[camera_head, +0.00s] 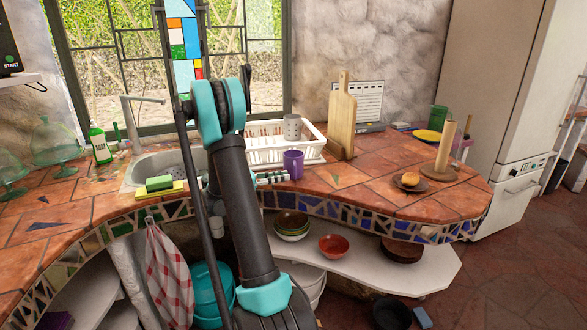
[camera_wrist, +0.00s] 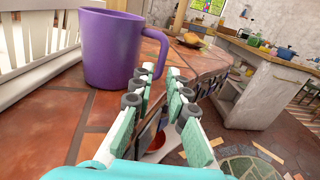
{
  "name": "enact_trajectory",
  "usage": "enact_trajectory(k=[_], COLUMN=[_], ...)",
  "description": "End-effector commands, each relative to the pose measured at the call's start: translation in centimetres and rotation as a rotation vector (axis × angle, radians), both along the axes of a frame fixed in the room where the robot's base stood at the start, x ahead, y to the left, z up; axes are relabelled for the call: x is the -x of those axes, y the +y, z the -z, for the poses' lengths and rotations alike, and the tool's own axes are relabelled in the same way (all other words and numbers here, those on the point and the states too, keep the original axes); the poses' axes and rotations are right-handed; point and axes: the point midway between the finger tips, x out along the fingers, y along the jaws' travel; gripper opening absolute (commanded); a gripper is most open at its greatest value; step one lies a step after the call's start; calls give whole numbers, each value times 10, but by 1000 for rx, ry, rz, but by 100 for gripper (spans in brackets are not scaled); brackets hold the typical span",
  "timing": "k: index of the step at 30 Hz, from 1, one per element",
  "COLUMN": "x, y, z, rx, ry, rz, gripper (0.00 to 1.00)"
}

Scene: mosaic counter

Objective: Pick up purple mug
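The purple mug (camera_head: 293,164) stands upright on the tiled counter, just in front of the white dish rack. In the wrist view the mug (camera_wrist: 110,48) is large at upper left, with its handle (camera_wrist: 157,50) toward the right. My gripper (camera_wrist: 160,85) is open and empty, with a gap between its teal-padded fingers. Its fingertips point toward the handle side of the mug, and the mug's body lies left of them. Whether a fingertip touches the handle, I cannot tell. In the head view my gripper (camera_head: 272,178) is partly hidden behind my arm.
The white dish rack (camera_head: 265,150) stands close behind the mug. A wooden cutting board (camera_head: 342,120) leans at its right. The counter (camera_head: 350,178) right of the mug is clear up to a bun (camera_head: 410,179) and a paper-towel holder (camera_head: 446,148). The counter's mosaic edge runs below.

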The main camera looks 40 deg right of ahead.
Motion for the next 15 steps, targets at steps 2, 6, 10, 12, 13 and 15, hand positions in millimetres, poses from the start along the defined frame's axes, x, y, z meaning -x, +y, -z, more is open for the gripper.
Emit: enact_trajectory(k=[2, 6, 10, 12, 13, 15], x=[1, 3, 9, 13, 14, 17], y=[-4, -9, -24, -34, -39, -47], z=[0, 0, -1, -2, -2, -2], rx=[0, 0, 0, 0, 0, 0], ry=[0, 0, 0, 0, 0, 0], rz=[0, 0, 2, 3, 3, 2], gripper=[15, 15, 15, 15, 15, 15])
